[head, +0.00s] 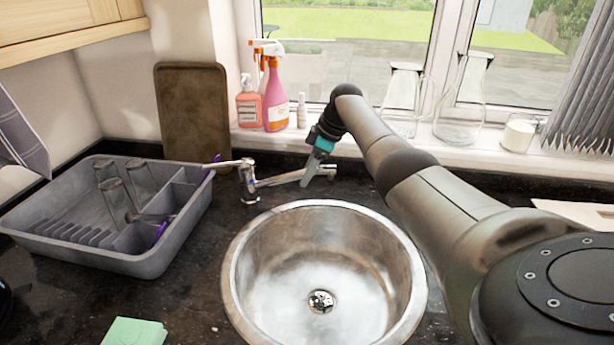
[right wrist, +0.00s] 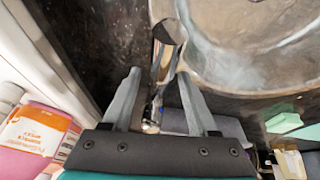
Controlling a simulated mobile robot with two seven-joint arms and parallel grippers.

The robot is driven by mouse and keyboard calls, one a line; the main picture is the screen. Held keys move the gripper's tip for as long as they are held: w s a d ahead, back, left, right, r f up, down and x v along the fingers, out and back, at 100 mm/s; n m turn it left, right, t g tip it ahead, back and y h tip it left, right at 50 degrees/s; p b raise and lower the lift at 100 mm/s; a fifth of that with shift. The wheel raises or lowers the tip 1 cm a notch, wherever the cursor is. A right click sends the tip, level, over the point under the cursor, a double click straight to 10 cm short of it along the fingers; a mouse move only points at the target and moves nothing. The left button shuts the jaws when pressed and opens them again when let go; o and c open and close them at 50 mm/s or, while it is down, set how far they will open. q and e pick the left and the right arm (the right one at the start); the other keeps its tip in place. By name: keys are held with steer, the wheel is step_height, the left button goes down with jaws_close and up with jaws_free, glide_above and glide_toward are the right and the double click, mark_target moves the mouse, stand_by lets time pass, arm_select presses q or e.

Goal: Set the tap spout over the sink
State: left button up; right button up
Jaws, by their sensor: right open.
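The chrome tap (head: 249,184) stands on the dark counter behind the sink. Its spout (head: 280,180) points right, along the back of the round steel sink (head: 232,268), over the counter rather than the bowl. My right gripper (head: 309,175) reaches down from above at the spout's outer end. In the right wrist view my right gripper (right wrist: 160,74) is open, with one finger on each side of the spout (right wrist: 166,40); I cannot tell whether either finger touches it. The sink rim shows at upper right there. My left gripper is not in view.
A grey dish rack (head: 150,262) with glasses stands left of the tap. A brown board (head: 193,115) leans on the wall. Spray bottles (head: 275,95), glass carafes (head: 462,105) and a candle jar (head: 519,132) line the sill. A green sponge (head: 135,332) lies at front left.

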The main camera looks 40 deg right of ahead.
steer(key=shift+w+a+f, duration=0.15)
steer(key=shift+w+f, duration=0.05)
steer(key=shift+f, duration=0.35)
jaws_close()
stand_by(1.2)
